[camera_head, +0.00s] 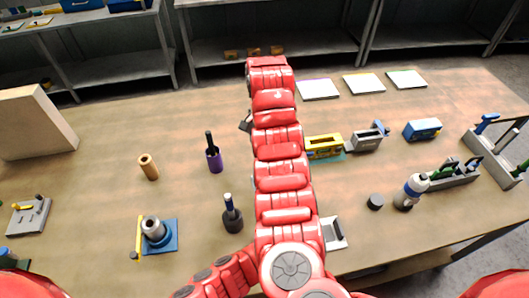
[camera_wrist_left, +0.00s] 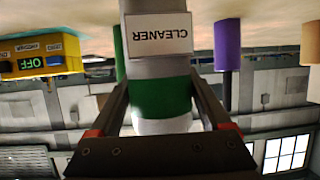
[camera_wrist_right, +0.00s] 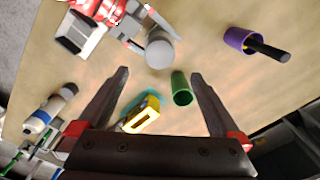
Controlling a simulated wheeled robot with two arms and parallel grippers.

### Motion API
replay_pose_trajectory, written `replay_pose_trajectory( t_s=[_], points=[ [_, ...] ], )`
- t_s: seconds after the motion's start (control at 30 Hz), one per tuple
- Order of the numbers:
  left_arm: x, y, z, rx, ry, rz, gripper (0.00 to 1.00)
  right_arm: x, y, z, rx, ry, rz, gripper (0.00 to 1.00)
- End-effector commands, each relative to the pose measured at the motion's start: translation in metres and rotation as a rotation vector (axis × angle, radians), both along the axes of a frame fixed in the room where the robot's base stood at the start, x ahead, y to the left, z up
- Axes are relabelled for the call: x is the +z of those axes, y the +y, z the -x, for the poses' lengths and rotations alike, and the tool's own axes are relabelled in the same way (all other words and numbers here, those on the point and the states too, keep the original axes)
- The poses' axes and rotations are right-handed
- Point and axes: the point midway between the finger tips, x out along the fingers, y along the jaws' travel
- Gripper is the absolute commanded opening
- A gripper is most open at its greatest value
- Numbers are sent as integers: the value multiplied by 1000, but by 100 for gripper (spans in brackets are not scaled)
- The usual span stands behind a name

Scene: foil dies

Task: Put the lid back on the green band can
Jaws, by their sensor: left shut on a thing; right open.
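The green band can (camera_wrist_left: 160,97) is pale, with a CLEANER label and a green band. My left gripper (camera_wrist_left: 160,118) is shut on it around the band. In the right wrist view the can's round grey end (camera_wrist_right: 160,49) faces that camera, and I cannot tell whether it is capped. The head view hides the can and left gripper behind my red arm. My right gripper (camera_wrist_right: 158,95) is open and empty, above the table, with a green cylinder (camera_wrist_right: 182,88) showing between its fingers.
A yellow box (camera_head: 323,147) and a grey box (camera_head: 367,138) stand right of my arm. A purple holder (camera_head: 214,160), tan cylinder (camera_head: 148,167) and dark brush holder (camera_head: 232,219) stand left. The white bottle (camera_head: 411,190) is at right. The left middle table has free room.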

Motion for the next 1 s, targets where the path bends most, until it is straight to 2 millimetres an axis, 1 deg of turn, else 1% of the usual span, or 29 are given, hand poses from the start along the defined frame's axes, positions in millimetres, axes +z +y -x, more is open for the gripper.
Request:
replay_pose_trajectory(
  t_s=[0.03, 0.13, 0.47, 0.5, 0.6, 0.87, 1.0],
  points=[
    [-1, 0, 0, 0, 1, 0, 0, 6, 2, 0, 1, -2, -4, 100],
    [-1, 0, 0, 1, 1, 0, 0, 12, 1, 0, 1, -2, -4, 100],
    [0, 0, 0, 0, 0, 0, 0, 14, 0, 0, 1, 1, -1, 100],
    [0, 0, 0, 0, 0, 0, 83, 14, 0, 0, 1, 1, -1, 100],
    [0, 0, 0, 0, 0, 0, 100, 14, 0, 0, 1, 1, -1, 100],
    [0, 0, 0, 0, 0, 0, 100, 13, 0, 0, 1, 1, -1, 100],
    [1, -1, 5, 0, -2, -1, 100, 10, 0, 0, 1, 1, -1, 100]
  ],
)
